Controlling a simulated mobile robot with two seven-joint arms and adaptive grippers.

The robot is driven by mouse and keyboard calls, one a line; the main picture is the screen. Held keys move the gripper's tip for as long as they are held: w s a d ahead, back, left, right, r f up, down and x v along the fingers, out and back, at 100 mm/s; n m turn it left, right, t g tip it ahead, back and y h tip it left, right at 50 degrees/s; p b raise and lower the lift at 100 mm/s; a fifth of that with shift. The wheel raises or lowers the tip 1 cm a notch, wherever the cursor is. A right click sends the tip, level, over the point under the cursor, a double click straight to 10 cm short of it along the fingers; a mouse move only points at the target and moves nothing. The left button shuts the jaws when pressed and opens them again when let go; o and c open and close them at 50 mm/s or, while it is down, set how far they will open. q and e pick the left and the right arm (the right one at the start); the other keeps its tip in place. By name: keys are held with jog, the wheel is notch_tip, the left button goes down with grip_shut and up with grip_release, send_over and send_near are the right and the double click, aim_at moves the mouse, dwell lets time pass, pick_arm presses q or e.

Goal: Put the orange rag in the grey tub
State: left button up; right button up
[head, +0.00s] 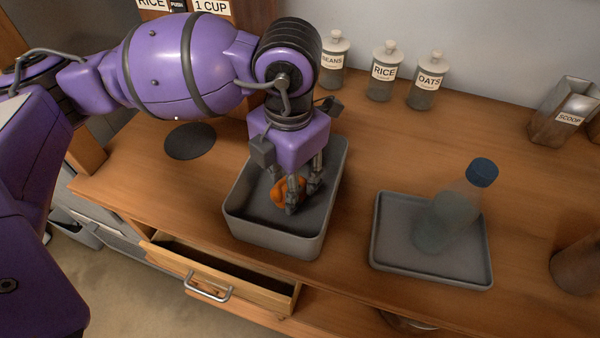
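The grey tub (274,240) stands on the wooden counter near its front edge, left of the middle of the head view. The orange rag (280,193) is bunched up inside the tub's outline, low down at my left fingertips. My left gripper (303,195) points down into the tub from above. Its fingers are beside the rag and partly cover it. I cannot tell whether they grip the rag or whether the rag rests on the tub floor. My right gripper is not in view.
A grey tray (386,255) holding a tilted bottle with a blue cap (482,172) is right of the tub. Labelled jars (383,75) and a scoop holder (560,110) stand behind. An open drawer (220,270) juts out below the tub. A dark round mat (190,141) lies left.

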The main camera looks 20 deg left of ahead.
pick_arm(q)
jog(key=shift+f, duration=0.45)
jog(key=o, duration=1.1)
jog(key=shift+o, duration=0.2)
notch_tip(320, 180, up, 12)
jog(key=shift+s+d, duration=0.15)
jog(key=shift+d, duration=0.1)
